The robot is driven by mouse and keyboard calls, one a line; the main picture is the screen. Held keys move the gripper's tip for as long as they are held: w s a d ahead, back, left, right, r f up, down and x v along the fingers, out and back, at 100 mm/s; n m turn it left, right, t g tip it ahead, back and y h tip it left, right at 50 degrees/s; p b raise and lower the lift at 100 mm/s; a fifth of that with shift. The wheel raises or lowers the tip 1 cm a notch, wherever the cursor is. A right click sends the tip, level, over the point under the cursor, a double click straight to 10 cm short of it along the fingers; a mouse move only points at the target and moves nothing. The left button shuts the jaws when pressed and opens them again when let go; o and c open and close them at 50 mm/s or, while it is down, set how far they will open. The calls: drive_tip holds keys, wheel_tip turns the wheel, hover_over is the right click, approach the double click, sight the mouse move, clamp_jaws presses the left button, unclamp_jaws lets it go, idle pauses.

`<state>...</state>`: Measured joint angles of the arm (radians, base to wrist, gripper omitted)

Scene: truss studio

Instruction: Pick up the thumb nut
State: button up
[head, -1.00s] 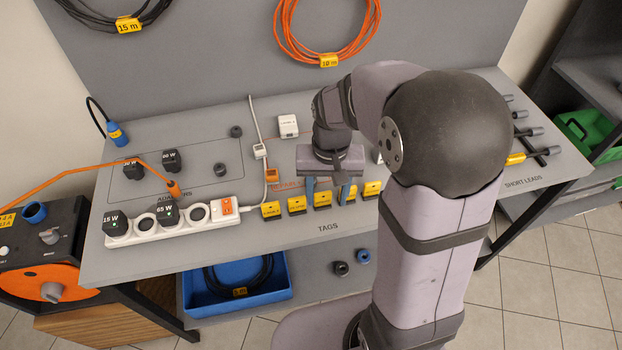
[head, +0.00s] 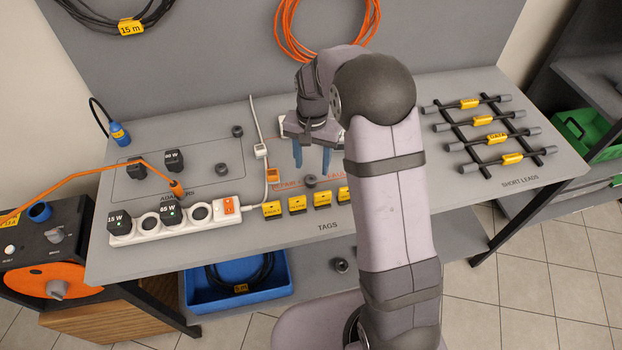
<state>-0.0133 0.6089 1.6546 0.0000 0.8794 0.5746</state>
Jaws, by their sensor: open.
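Several small dark round pieces could be the thumb nut; I cannot tell which for certain. One dark round nut-like piece (head: 310,181) sits on the grey bench, just behind the row of yellow tags. Two similar pieces lie further left, a taller knob (head: 237,131) and a flatter ring (head: 221,169). My gripper (head: 312,164) is open and empty, its two blue fingers pointing down. It hangs behind and above the nut-like piece and does not appear to touch it. Another dark ring (head: 340,265) lies on the lower shelf.
A white power strip (head: 185,220) with plugs stands at the front left. Yellow tags (head: 297,203) line the front edge, partly hidden by my arm. A white cable (head: 254,120) runs left of my gripper. A rack of short leads (head: 490,138) is at right.

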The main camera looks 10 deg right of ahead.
sight(311, 178)
drive_tip(key=shift+s+f+p, duration=0.1)
drive_tip(key=shift+f+p, duration=0.35)
drive_tip(key=shift+a+f+p, duration=0.15)
drive_tip(key=shift+f+p, duration=0.65)
drive_tip(key=shift+f, duration=1.35)
drive_tip(key=c, duration=1.1)
drive_tip(key=shift+c, duration=0.2)
